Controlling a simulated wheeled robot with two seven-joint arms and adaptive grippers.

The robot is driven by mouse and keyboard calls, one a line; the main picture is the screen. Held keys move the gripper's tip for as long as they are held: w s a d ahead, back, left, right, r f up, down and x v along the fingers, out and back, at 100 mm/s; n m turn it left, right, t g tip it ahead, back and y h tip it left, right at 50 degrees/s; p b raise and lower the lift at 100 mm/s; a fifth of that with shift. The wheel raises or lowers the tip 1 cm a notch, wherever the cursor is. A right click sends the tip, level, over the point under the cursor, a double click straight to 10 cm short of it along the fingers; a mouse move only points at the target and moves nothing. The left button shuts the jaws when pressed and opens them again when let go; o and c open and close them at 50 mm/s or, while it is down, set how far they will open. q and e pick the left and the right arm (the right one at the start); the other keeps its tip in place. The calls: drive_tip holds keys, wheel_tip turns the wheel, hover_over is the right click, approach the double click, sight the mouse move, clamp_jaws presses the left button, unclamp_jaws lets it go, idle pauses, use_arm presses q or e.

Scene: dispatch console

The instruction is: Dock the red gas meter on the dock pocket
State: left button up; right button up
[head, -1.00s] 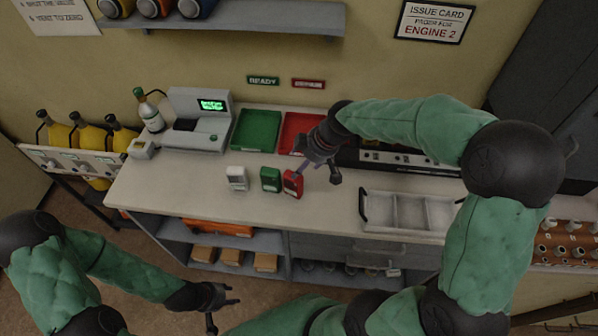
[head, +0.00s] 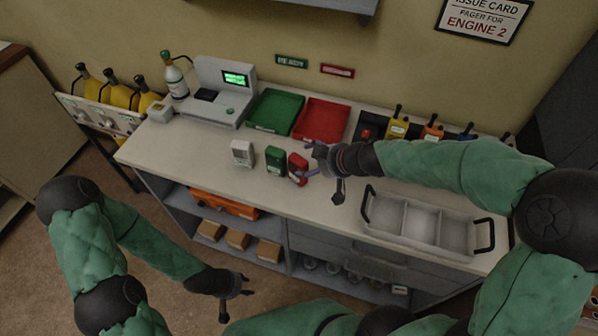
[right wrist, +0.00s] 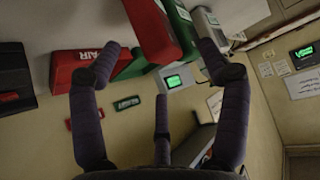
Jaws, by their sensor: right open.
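The red gas meter (head: 298,168) stands upright on the counter, at the right end of a row with a green meter (head: 276,161) and a pale grey meter (head: 242,153). My right gripper (head: 322,172) is open just right of the red meter, pointing at it. In the right wrist view the red meter (right wrist: 150,28) shows ahead between the spread fingers. A grey station (head: 222,92) with a lit green screen and a dark recess stands at the back left; whether that recess is the dock pocket I cannot tell. My left gripper (head: 233,292) is open and empty, low before the counter.
A green tray (head: 275,112) and a red tray (head: 321,121) lie behind the meters. A grey divided tray with handles (head: 421,222) sits to the right. Several small coloured devices stand at the back right. A cylinder (head: 174,80) stands left of the station. The front left counter is clear.

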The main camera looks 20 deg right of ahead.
sight(303, 159)
drive_tip(key=shift+w+r+b+x, duration=0.1)
drive_tip(key=shift+w+b+x, duration=0.05)
drive_tip(key=shift+x, duration=0.95)
drive_tip(key=shift+w+r+b+x, duration=0.1)
drive_tip(key=shift+w+b+x, duration=0.1)
drive_tip(key=shift+x, duration=0.85)
drive_tip(key=shift+w+r+b+x, duration=0.1)
drive_tip(key=shift+w+b+x, duration=0.05)
drive_tip(key=shift+x, duration=0.95)
drive_tip(key=shift+s+d+r, duration=0.1)
drive_tip(key=shift+d, duration=0.05)
drive_tip(key=c, duration=1.4)
clamp_jaws()
drive_tip(key=shift+r, duration=0.1)
